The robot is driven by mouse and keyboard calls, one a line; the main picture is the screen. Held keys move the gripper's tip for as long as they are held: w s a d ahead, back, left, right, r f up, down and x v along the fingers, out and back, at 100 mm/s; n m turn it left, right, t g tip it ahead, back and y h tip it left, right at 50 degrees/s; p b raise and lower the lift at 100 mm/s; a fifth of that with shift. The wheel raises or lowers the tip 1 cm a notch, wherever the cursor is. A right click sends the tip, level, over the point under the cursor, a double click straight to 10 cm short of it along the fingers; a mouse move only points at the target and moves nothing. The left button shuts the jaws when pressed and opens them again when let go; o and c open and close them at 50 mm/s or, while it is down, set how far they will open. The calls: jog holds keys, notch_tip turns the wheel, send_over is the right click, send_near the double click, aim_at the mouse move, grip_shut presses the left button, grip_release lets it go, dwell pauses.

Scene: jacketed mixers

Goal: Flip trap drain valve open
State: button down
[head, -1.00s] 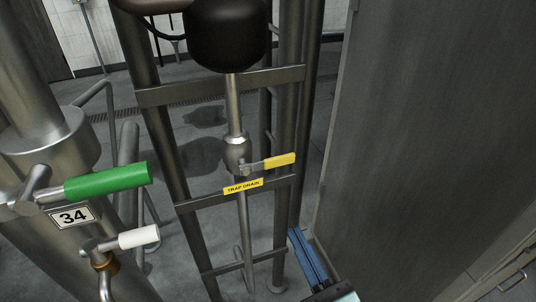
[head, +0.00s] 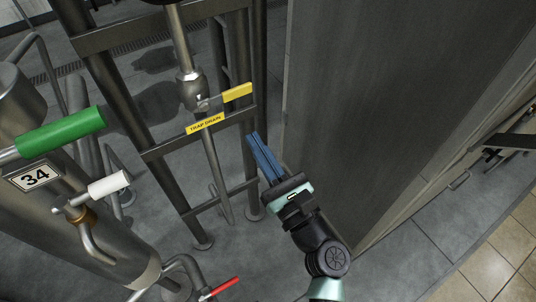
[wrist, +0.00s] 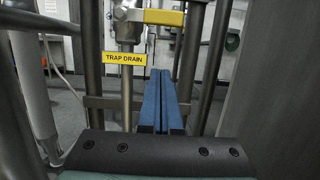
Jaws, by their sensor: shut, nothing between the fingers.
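The trap drain valve (head: 192,90) sits on a vertical pipe inside a dark metal frame. Its yellow lever handle (head: 237,92) points sideways to the right, across the pipe. A yellow TRAP DRAIN label (head: 205,124) is just below it. In the wrist view the yellow handle (wrist: 164,17) is at the top, with the label (wrist: 124,58) lower left. My gripper (head: 253,136) has blue fingers, shut and empty, below and slightly right of the handle, apart from it. In the wrist view the fingers (wrist: 161,74) point forward, below the handle.
A green-handled valve (head: 62,131) with a 34 tag and a white-handled valve (head: 108,184) stand at the left. A red handle (head: 222,288) is low down. A large grey panel (head: 375,100) stands close on the right of my gripper.

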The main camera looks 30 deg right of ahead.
aim_at(226, 97)
jog(key=w+r+p, duration=0.1)
jog(key=w+r, duration=0.3)
jog(key=r, duration=0.1)
jog(key=shift+p, duration=0.35)
